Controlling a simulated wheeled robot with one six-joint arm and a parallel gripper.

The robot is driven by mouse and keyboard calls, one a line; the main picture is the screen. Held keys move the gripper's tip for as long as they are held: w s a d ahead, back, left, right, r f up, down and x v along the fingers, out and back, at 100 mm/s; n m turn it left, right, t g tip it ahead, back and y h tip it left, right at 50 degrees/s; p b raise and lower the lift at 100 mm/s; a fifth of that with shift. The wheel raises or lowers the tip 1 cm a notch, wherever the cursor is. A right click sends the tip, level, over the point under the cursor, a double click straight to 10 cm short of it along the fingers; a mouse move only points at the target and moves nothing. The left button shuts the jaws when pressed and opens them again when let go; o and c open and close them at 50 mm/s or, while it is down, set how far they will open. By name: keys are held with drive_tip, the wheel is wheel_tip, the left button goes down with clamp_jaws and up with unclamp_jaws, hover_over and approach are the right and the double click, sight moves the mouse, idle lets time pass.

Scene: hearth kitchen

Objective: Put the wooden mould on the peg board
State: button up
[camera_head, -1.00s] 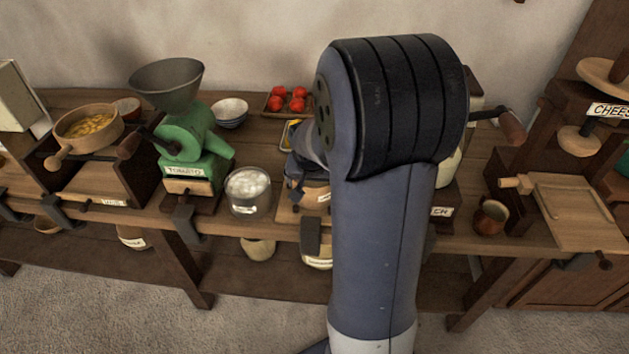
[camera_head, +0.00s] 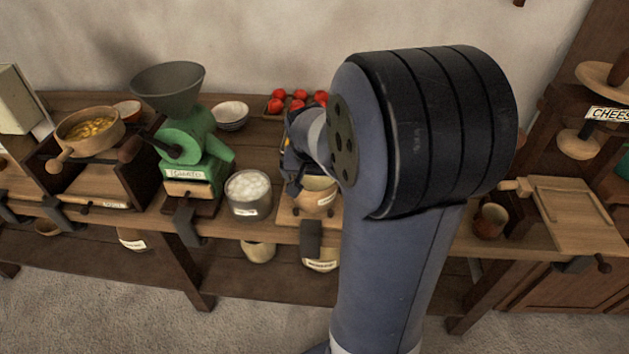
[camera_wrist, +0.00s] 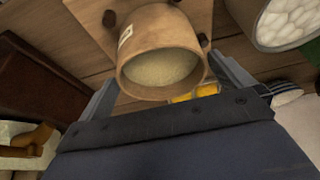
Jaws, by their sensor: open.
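The wooden mould (camera_head: 318,203) is a round, pale brown tub with a white label and a pale filling. In the wrist view the mould (camera_wrist: 157,48) sits on the peg board (camera_wrist: 197,14), among its dark pegs. In the head view the peg board (camera_head: 288,217) lies at the bench's front edge. My gripper (camera_wrist: 168,84) is open, with one finger on each side of the mould's near rim. I cannot tell whether the fingers touch it. In the head view my arm hides part of the mould and board.
A pot of white balls (camera_head: 249,192) stands just left of the board, with a green mill (camera_head: 190,155) beyond it. A tray of red tomatoes (camera_head: 277,104) is behind. A brown mug (camera_head: 490,220) stands right of my arm.

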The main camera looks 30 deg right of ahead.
drive_tip(key=v, duration=0.7)
drive_tip(key=shift+r, duration=0.1)
idle(1.1)
